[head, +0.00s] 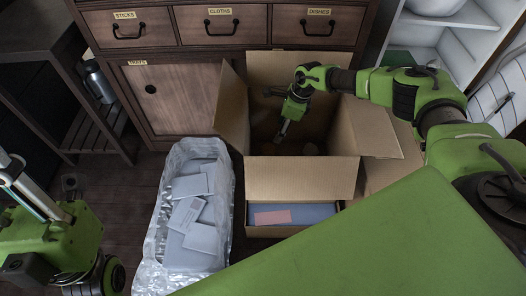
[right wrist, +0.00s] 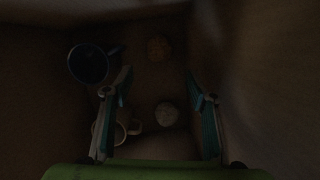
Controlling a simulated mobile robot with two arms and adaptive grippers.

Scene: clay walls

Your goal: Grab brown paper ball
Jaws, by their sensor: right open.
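My right arm reaches down into the open cardboard box (head: 302,178), with the right gripper (head: 283,130) inside it. In the right wrist view the right gripper (right wrist: 158,78) is open, its two fingers apart with nothing held between them. A brown crumpled ball (right wrist: 158,47) lies on the dark box floor, beyond the fingertips at the top middle. A paler greyish ball (right wrist: 167,114) shows between the fingers, lower in the picture. The gripper appears above both balls; the exact height is hard to tell. My left gripper's fingers do not show.
Inside the box are a dark blue mug (right wrist: 89,64) at upper left and a pale mug (right wrist: 128,127) partly behind the left finger. Box walls and raised flaps surround the gripper. A plastic-lined bin of papers (head: 188,215) stands left of the box; drawers (head: 221,25) stand behind.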

